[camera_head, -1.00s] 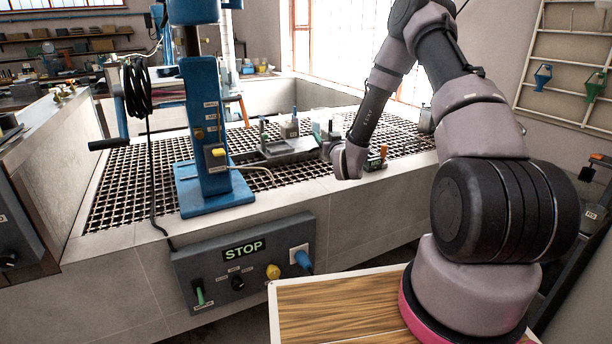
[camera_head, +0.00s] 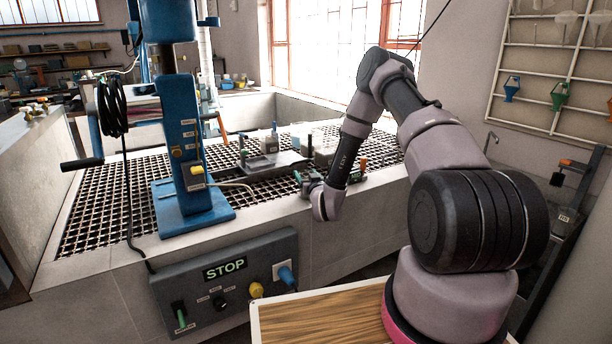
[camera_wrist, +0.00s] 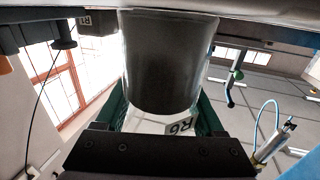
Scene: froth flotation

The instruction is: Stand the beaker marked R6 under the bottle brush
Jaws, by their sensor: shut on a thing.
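My gripper (camera_wrist: 165,128) has green fingers that are shut on a beaker (camera_wrist: 163,60), which looks clear-walled with a dark inside in the wrist view. A label reading R6 (camera_wrist: 180,127) shows at its lower edge between the fingers. In the head view my gripper (camera_head: 306,183) is at the front edge of the grated bench, left of my wrist. The beaker is too small and covered there to make out clearly. I cannot pick out the bottle brush for certain in either view.
A blue machine column (camera_head: 190,150) stands on the grate (camera_head: 110,195) left of my gripper. A grey tray (camera_head: 270,165) and several bottles are behind it. An orange-topped item (camera_head: 362,166) is to the right. A STOP panel (camera_head: 228,285) is on the bench front.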

